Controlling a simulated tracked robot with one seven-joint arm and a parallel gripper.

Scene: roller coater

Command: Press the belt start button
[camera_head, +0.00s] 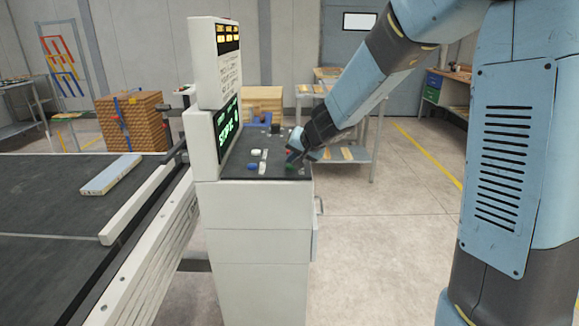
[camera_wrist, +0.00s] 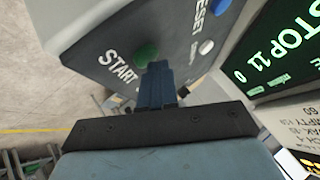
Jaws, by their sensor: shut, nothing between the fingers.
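The green button (camera_wrist: 146,54) sits on the dark control panel (camera_wrist: 100,58) with the word START beside it. My gripper (camera_wrist: 157,68) is shut and empty, with its fingertips right at the button's lower right edge in the wrist view. They cover part of the button, and I cannot tell whether they touch it.
The upright display (camera_head: 228,125) shows STOP in green. A blue button (camera_head: 252,167) is at the panel's left.

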